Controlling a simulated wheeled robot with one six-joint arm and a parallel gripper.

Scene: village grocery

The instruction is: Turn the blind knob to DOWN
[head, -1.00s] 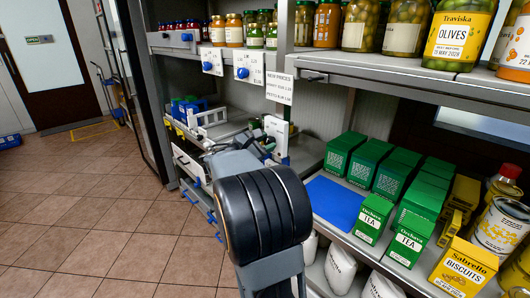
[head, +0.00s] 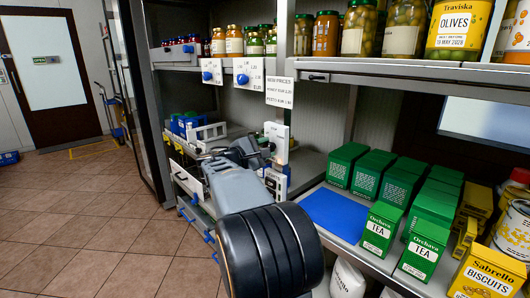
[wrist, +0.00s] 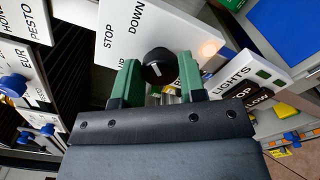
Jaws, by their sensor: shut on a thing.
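The blind knob (wrist: 158,67) is round and black with a short slanted white mark. It sits on a white panel (wrist: 185,30) lettered STOP, DOWN and UP. I cannot tell for sure which word the mark faces. My gripper (wrist: 158,76) has its two green fingers on either side of the knob, shut on it. In the head view my gripper (head: 266,149) is at the white control panel (head: 277,130) on the shelf post, and the knob is hidden there.
Blue-knobbed price cards (head: 241,72) hang above left. Green tea boxes (head: 380,230) and a blue mat (head: 335,214) fill the right shelf.

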